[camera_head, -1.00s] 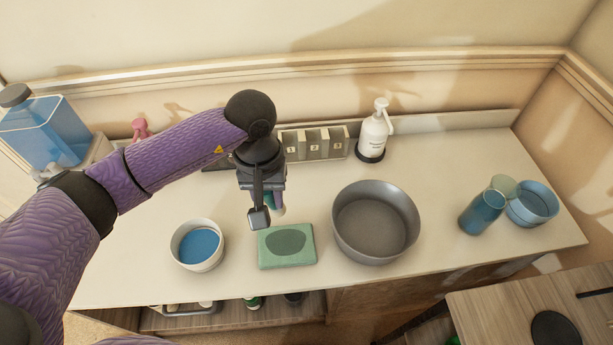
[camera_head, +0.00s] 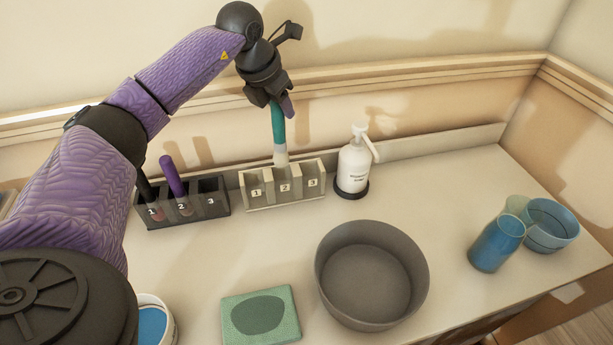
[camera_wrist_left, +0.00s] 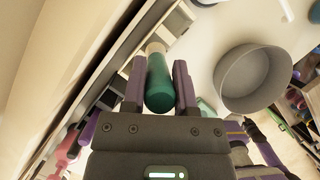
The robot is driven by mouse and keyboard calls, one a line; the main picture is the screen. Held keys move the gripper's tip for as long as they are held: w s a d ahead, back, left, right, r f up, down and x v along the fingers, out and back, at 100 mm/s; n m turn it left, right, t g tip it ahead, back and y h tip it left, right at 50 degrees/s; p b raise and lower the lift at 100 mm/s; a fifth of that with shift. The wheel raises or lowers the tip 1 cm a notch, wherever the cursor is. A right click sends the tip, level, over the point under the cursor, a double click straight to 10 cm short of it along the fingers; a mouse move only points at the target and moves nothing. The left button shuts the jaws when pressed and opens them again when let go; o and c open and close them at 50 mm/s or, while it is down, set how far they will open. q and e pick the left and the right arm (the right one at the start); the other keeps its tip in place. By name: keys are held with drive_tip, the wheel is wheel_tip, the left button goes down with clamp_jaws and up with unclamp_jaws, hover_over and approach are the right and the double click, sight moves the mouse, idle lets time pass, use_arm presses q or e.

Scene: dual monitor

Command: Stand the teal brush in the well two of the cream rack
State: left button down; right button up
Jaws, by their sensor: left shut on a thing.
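The teal brush (camera_head: 279,126) hangs upright with its pale end down. My left gripper (camera_head: 283,103) is shut on the upper part of its handle, which also shows between the fingers in the left wrist view (camera_wrist_left: 159,88). The cream rack (camera_head: 284,199) stands at the back of the counter with wells marked 1, 2 and 3. The brush's pale end is over the middle well, number two, at about the height of the rack's rear top edge. I cannot tell whether the tip is inside the well. My right gripper is not in view.
A dark rack (camera_head: 211,207) left of the cream one holds a purple brush (camera_head: 173,176) and a dark one. A white pump bottle (camera_head: 354,165) stands close right. A grey bowl (camera_head: 371,275), green sponge (camera_head: 261,315) and blue cup (camera_head: 496,243) are in front.

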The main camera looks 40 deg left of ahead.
sight(283, 146)
use_arm(q)
wheel_tip(283, 146, down, 10)
drive_tip(key=b, duration=0.3)
drive_tip(key=shift+r, duration=0.15)
drive_tip(key=shift+c, duration=2)
unclamp_jaws()
drive_tip(key=p+v, duration=0.4)
drive_tip(key=v, duration=0.8)
